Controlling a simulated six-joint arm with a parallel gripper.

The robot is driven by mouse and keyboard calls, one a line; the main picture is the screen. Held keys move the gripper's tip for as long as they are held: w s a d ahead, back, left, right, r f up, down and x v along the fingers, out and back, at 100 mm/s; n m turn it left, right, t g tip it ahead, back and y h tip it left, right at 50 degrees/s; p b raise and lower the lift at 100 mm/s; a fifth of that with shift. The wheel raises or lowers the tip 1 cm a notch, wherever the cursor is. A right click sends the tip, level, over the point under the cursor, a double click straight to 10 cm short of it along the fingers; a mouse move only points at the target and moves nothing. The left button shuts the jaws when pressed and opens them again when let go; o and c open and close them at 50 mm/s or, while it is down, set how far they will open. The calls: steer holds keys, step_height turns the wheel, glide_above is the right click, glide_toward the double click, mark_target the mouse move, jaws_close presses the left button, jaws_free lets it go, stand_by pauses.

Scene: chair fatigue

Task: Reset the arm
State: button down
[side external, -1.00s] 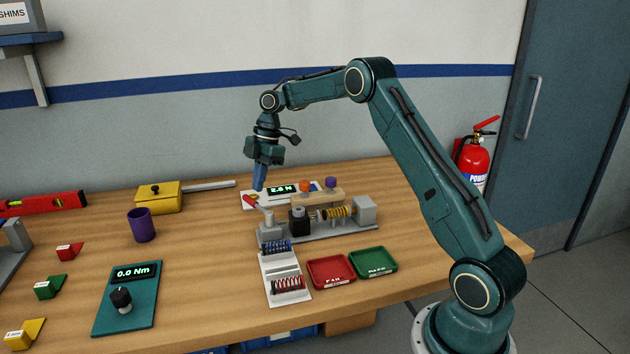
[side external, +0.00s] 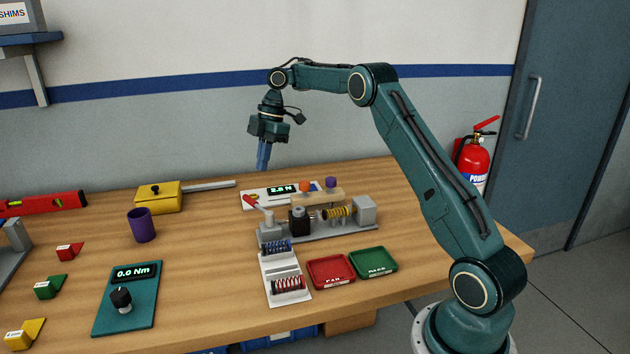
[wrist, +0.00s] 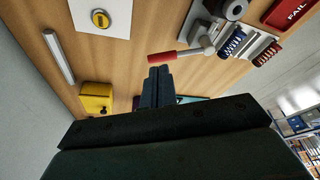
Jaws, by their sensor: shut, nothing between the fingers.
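My gripper (side external: 263,158) is shut and empty. It points down and hangs in the air above the back of the workbench, over the left end of the test rig (side external: 330,228). In the wrist view, its closed blue fingers (wrist: 158,88) show at the middle. The rig's red-handled lever (side external: 251,202) stands below the fingertips, apart from them. The red handle also shows just beyond the fingers in the wrist view (wrist: 170,57).
A white panel with a lit display (side external: 283,189) lies behind the rig. A spring rack (side external: 287,291), a red tray (side external: 331,271) and a green tray (side external: 373,262) sit in front. A purple cup (side external: 141,226) and yellow box (side external: 159,196) stand left. Air around my gripper is clear.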

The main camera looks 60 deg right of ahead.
stand_by(0.4)
steer(key=s+a+r+m+t+h, duration=0.15)
steer(key=s+a+r+m, duration=0.55)
steer(key=s+a+r, duration=0.8)
steer(key=s+a+f+m+t+h, duration=0.1)
steer(key=s+f+m, duration=0.2)
steer(key=s, duration=0.7)
steer(key=s+a+f+m+t, duration=0.1)
steer(key=s+f+m, duration=0.3)
steer(key=s, duration=0.6)
steer(key=shift+s+a+f+m+t+h, duration=0.3)
steer(key=shift+s+f+t+h, duration=0.1)
steer(key=shift+t, duration=0.15)
steer(key=shift+w, duration=0.1)
